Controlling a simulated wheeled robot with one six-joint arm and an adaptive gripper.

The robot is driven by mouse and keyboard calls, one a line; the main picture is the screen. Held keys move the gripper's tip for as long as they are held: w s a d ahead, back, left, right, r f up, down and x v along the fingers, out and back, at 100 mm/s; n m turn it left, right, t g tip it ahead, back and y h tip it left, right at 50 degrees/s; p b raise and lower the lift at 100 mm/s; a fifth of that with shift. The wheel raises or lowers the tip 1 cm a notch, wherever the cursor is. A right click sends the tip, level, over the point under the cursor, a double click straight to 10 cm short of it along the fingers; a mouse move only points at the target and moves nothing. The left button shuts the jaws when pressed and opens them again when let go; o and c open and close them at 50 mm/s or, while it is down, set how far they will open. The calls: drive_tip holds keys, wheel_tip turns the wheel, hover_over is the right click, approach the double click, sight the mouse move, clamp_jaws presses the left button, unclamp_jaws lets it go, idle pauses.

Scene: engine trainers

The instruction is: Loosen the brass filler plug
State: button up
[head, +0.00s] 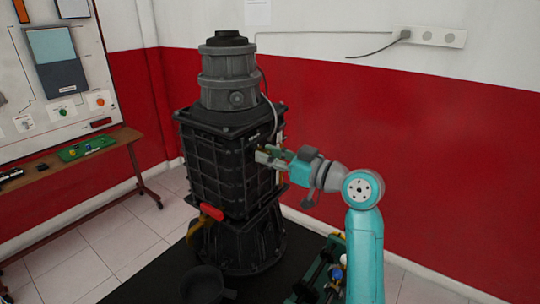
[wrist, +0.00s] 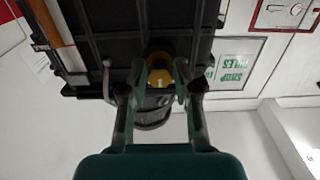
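The brass filler plug (wrist: 160,76) shows in the wrist view as a yellow round piece on the side of the black ribbed engine block. It sits between the fingertips of my gripper (wrist: 160,88), one finger on each side of it. I cannot tell whether the fingers touch it or leave a small gap. The plug cannot be made out there, behind the gripper and fingers.
A red-handled part (head: 211,212) sticks out low on the engine's front. A dark round pan (head: 203,284) stands on the black mat (head: 150,285). A bench (head: 75,165) and a panel board (head: 55,75) are at the left. Some parts lie near my arm's base.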

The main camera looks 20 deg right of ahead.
clamp_jaws()
drive_tip(key=shift+n, duration=0.3)
drive_tip(key=shift+f+n, duration=0.15)
drive_tip(key=shift+n, duration=8.45)
drive_tip(key=o, duration=0.6)
unclamp_jaws()
drive_tip(key=shift+s, duration=0.1)
